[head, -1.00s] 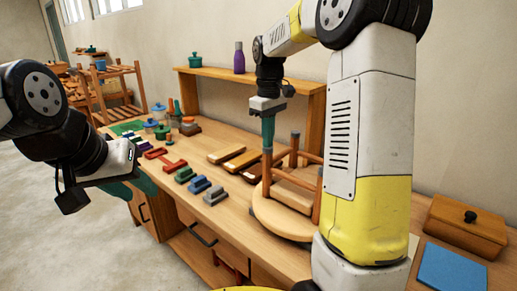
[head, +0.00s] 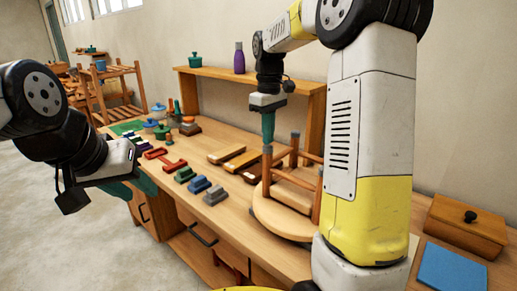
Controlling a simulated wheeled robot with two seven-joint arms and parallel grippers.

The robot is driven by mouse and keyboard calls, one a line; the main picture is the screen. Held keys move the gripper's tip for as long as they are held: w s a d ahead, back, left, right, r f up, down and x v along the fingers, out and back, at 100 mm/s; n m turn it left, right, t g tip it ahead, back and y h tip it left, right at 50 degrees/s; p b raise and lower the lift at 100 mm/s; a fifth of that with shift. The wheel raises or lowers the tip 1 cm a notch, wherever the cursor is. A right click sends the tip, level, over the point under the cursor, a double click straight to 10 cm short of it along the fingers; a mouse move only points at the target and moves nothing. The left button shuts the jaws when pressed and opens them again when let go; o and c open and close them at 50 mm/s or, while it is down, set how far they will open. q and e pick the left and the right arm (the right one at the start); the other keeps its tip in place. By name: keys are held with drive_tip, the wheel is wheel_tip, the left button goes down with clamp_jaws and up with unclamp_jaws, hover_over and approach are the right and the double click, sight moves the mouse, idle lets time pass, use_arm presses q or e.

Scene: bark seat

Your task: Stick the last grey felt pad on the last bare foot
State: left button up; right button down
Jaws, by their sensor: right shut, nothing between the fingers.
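An upturned wooden stool stands with its round seat (head: 280,217) down on the bench and its legs up. The near-left leg (head: 267,180) has a greyish tip, right under my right gripper (head: 268,141). That gripper points down, shut and empty, just above the tip. The back leg (head: 294,150) also has a greyish tip. The right leg (head: 317,207) is partly behind my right arm, and its tip is hidden. I cannot make out a loose felt pad. My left gripper (head: 143,188) is at the left, off the bench's front edge; its finger gap is unclear.
Several coloured blocks (head: 186,175) and wooden bars (head: 240,160) lie on the bench (head: 235,205) left of the stool. A shelf (head: 215,75) with a purple bottle (head: 239,58) stands behind. A lidded wooden box (head: 465,225) and blue sheet (head: 452,267) are at right.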

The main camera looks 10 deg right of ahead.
sight(268, 147)
drive_tip(key=shift+r, duration=2.4)
drive_tip(key=shift+s+r, duration=0.2)
drive_tip(key=shift+s, duration=0.1)
drive_tip(key=s+a+f+m+t+y, duration=0.1)
drive_tip(key=s+m+t, duration=0.2)
drive_tip(key=s, duration=0.8)
drive_tip(key=s+a+f+m+t+y, duration=0.1)
drive_tip(key=s+f+m+t, duration=0.1)
drive_tip(key=s, duration=1)
drive_tip(key=shift+s+m+t, duration=0.25)
drive_tip(key=shift+m+t, duration=0.35)
drive_tip(key=shift+m, duration=0.4)
drive_tip(key=shift+a+f, duration=0.1)
